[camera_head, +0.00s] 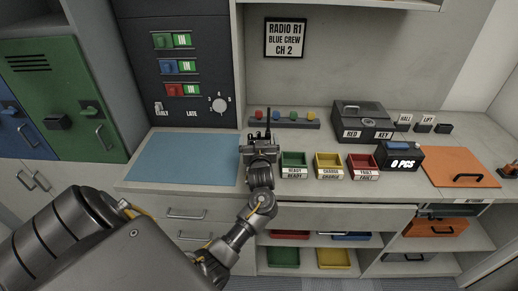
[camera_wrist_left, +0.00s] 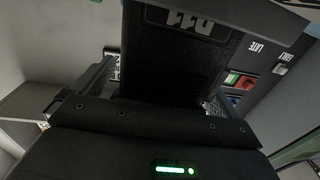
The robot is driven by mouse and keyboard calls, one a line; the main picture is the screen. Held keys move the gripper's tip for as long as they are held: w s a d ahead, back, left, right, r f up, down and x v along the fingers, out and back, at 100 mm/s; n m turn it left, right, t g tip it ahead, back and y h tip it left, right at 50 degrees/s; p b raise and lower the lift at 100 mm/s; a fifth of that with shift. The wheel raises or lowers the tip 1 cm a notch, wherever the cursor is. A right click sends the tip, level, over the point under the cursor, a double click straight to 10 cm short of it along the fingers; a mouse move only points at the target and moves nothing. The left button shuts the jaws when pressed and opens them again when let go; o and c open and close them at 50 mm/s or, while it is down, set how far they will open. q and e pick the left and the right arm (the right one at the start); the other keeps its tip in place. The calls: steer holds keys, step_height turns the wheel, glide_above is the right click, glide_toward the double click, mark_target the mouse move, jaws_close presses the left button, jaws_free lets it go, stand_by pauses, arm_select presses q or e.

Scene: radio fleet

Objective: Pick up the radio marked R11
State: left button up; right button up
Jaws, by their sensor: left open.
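A black radio (camera_wrist_left: 175,65) with a white label stands between the fingers of my left gripper in the left wrist view. The label is upside down, partly cut off by the frame edge, and appears to read R11. In the head view, its thin dark antenna (camera_head: 268,125) rises just behind my left gripper (camera_head: 260,149), which hides most of the body. My left gripper is open around the radio, at the counter between the blue mat and the green bin. Whether the fingers touch it cannot be told. My right gripper is not in view.
The blue mat (camera_head: 183,157) is bare. Green (camera_head: 293,173), yellow (camera_head: 328,174) and red (camera_head: 363,174) bins stand right of the gripper. A strip with coloured knobs (camera_head: 284,125) lies behind. A dark box (camera_head: 361,121) and a sign reading RADIO R1 BLUE CREW CH 2 (camera_head: 285,38) are further back.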

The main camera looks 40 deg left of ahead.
mark_target(258, 133)
arm_select(q)
steer(key=shift+c, duration=0.5)
steer(key=c, duration=1.2)
steer(key=shift+r, duration=0.2)
steer(key=shift+c, duration=0.2)
steer(key=shift+r+p, duration=0.5)
steer(key=shift+p, duration=0.15)
steer(key=r+p, duration=0.1)
steer(key=p, duration=0.1)
steer(key=r+p, duration=0.1)
steer(key=r, duration=0.1)
steer(key=shift+s+a+r+p, duration=0.1)
steer(key=shift+s+p, duration=0.1)
steer(key=shift+p, duration=0.15)
steer(key=s+a+r+p, duration=0.2)
steer(key=s+r, duration=0.2)
steer(key=s, duration=0.2)
steer(key=s+a+r+p, duration=0.2)
steer(key=s+r+p, duration=0.1)
steer(key=s, duration=0.3)
steer(key=shift+s+a+r, duration=0.3)
steer(key=shift+s+r, duration=0.05)
steer(key=shift+r, duration=0.45)
